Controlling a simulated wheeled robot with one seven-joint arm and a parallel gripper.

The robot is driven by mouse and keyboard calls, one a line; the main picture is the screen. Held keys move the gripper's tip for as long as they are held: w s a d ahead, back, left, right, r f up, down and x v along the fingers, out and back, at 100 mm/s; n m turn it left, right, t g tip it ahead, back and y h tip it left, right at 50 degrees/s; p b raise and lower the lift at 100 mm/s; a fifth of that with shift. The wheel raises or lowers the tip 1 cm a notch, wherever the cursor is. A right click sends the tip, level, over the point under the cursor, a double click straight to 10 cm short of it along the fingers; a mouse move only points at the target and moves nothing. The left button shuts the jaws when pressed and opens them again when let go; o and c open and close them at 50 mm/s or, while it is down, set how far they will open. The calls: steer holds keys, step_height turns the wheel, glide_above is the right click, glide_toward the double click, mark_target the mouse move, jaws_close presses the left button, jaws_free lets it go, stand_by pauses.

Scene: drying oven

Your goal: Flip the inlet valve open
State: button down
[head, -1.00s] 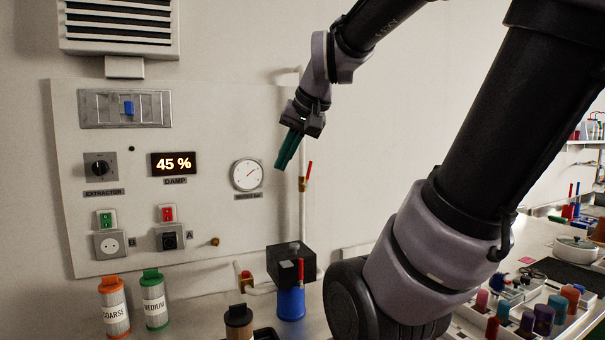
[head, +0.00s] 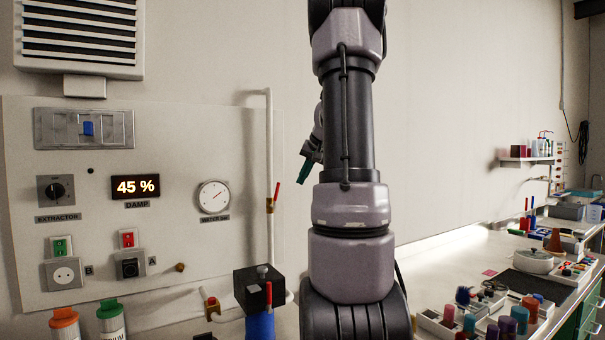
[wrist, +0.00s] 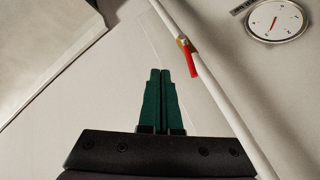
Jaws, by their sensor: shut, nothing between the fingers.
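A brass valve (head: 270,205) with a red lever (head: 276,189) sits on the white vertical pipe at the panel's right edge. The lever lies nearly along the pipe, slightly tilted. In the wrist view the red lever (wrist: 190,60) and brass body (wrist: 182,42) are just beyond and right of my fingertips, apart from them. My gripper (head: 302,180) has teal fingers, shut and empty, to the right of the lever. The closed fingers show in the wrist view (wrist: 160,72). A second red lever (head: 268,294) is on the black block below; no label tells which is the inlet.
The panel holds a round gauge (head: 213,197), a damp display (head: 136,188) and switches. A black block (head: 252,284) on a blue cylinder (head: 260,325) stands below the pipe. The bench (head: 450,255) at right carries several bottles and racks. Bare wall lies right of the pipe.

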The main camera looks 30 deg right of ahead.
mark_target(276, 195)
steer(key=w+a+f, duration=0.3)
steer(key=w, duration=0.3)
steer(key=shift+w+f, duration=0.2)
steer(key=shift+f, duration=0.15)
steer(key=shift+a, duration=0.1)
steer(key=shift+a+r, duration=0.25)
steer(key=shift+a, duration=0.65)
steer(key=shift+d, duration=0.1)
